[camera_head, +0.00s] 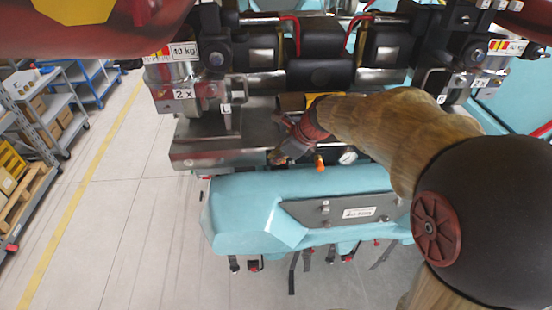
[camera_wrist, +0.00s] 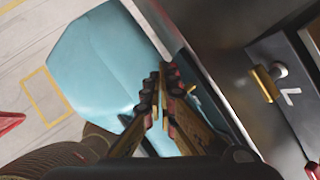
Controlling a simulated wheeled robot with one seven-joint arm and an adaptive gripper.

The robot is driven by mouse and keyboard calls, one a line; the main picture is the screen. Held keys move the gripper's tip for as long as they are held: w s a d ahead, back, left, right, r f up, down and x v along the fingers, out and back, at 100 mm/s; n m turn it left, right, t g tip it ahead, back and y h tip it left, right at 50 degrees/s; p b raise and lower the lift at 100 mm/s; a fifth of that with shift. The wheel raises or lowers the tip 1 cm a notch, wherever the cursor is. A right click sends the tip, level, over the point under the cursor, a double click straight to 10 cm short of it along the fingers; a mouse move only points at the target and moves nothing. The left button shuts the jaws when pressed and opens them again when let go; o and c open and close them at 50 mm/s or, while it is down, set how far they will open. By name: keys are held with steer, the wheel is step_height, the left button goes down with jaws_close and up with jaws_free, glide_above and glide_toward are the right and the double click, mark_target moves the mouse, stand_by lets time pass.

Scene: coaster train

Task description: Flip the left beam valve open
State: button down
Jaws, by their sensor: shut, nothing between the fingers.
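A small brass-coloured lever (camera_wrist: 267,84) on a grey round fitting shows at the right of the wrist view, beside a white L-shaped mark on a dark panel. It looks like the left beam valve, but I cannot be sure. My gripper (camera_wrist: 160,88) is shut and empty, its fingertips close together over the teal body's edge, left of the lever and apart from it. In the head view my gripper (camera_head: 278,158) points down-left at the front of the metal beam (camera_head: 195,152). My arm hides part of the beam; I cannot make out the lever there.
The teal body (camera_head: 240,205) lies just below the beam, with several straps hanging under it. An orange-tipped part (camera_head: 319,163) and a round gauge (camera_head: 347,157) sit close right of my gripper. Shelves (camera_head: 45,105) stand at the left; the floor between is clear.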

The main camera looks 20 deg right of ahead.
steer(key=shift+r+p, duration=0.8)
